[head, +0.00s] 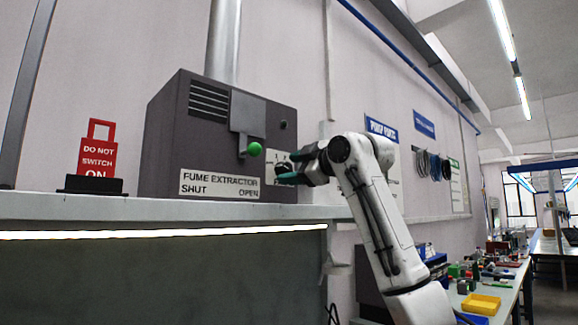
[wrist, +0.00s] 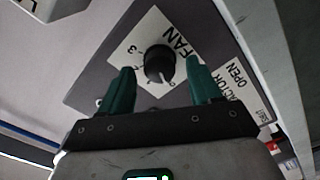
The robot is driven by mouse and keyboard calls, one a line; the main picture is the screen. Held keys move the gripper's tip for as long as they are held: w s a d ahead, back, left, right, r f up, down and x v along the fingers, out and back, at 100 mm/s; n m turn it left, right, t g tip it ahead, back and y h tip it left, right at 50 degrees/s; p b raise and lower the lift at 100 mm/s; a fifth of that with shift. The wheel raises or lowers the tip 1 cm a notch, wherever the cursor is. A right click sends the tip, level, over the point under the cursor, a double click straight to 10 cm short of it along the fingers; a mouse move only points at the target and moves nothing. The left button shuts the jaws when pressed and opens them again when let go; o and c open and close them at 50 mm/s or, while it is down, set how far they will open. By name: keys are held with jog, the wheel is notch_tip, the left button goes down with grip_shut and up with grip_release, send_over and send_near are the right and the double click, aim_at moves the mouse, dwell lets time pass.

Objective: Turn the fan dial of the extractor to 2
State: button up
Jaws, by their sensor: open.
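The fume extractor (head: 165,135) is a dark grey box on a shelf, with a green-knobbed lever on its front. Its fan dial (wrist: 159,62) is a round black knob on a white plate marked FAN (wrist: 183,42) in the wrist view. A 3 shows left of the knob; a pale pointer mark is at the knob's lower edge, and I cannot tell surely which number it meets. My gripper (wrist: 162,84) is open, its green fingers on either side of the dial with gaps visible. In the head view my gripper (head: 287,172) is at the plate and hides much of it.
The green lever knob (head: 254,149) is just left of my gripper. A red DO NOT SWITCH ON sign (head: 97,158) stands at the shelf's left. A workbench with a yellow tray (head: 481,304) is at lower right.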

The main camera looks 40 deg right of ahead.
jog(key=shift+w, duration=0.8)
jog(key=shift+c, duration=0.3)
jog(key=c, duration=1)
